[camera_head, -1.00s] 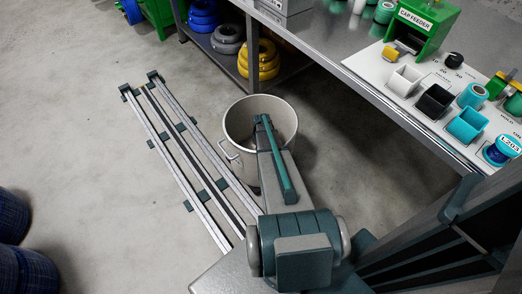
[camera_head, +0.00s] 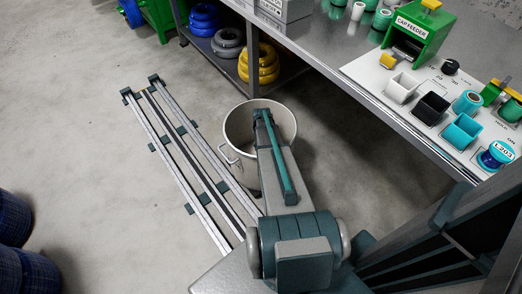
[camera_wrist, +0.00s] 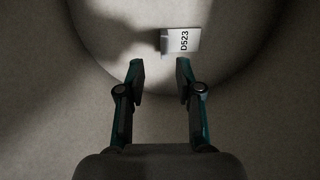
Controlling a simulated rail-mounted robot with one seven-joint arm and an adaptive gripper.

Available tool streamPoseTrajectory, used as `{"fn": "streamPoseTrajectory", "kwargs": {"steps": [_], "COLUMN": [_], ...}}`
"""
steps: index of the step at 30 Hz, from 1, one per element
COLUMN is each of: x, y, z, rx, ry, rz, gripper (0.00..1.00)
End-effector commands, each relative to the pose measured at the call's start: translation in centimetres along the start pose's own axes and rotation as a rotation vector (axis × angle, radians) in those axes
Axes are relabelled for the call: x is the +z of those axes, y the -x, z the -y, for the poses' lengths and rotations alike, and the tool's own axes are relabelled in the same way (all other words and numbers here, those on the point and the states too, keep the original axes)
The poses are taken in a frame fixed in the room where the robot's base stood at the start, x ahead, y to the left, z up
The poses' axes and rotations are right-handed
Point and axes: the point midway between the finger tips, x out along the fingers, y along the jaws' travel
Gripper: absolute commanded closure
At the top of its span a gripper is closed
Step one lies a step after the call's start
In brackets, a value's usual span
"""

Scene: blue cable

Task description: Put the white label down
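The white label (camera_wrist: 182,40), printed D523, shows in the wrist view ahead of my fingertips. It is apart from both fingers, inside the curved shadowed edge of what looks like the bin's interior. I cannot tell whether it rests on the bottom. My gripper (camera_wrist: 158,72) is open, with nothing between its fingers. In the head view my arm reaches over and down into the pale round bin (camera_head: 237,130) on the floor; the gripper itself is hidden there.
A metal workbench (camera_head: 330,60) runs along the right, carrying a green cap feeder (camera_head: 419,33) and small cups. Coiled cables (camera_head: 258,66) lie on its lower shelf. Floor rails (camera_head: 180,150) lie left of the bin. Blue drums (camera_head: 14,220) stand at the lower left.

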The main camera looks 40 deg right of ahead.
Motion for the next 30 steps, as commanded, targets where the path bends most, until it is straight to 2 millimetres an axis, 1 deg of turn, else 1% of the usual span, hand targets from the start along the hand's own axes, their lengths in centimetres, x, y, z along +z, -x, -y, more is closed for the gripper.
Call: {"fn": "streamPoseTrajectory", "kwargs": {"steps": [1,3,6,9,15,26,29,30], "x": [0.1,0.1,0.1,0.0,0.0,0.0,0.0,0.0], "y": [1.5,2.7,4.1,5.1,5.7,5.7,6.2,6.6], "z": [0.0,0.0,0.0,0.0,0.0,0.0,0.0,0.0], "rx": [0.001,0.001,0.001,0.0,0.0,0.0,0.0,0.0], "ry": [0.0,0.0,0.0,0.0,0.0,0.0,0.0,0.0], "rz": [-0.001,-0.001,-0.001,0.0,0.0,0.0,0.0,0.0], "gripper": [0.65,0.65,0.65,0.65,0.65,0.65,0.65,0.65]}}
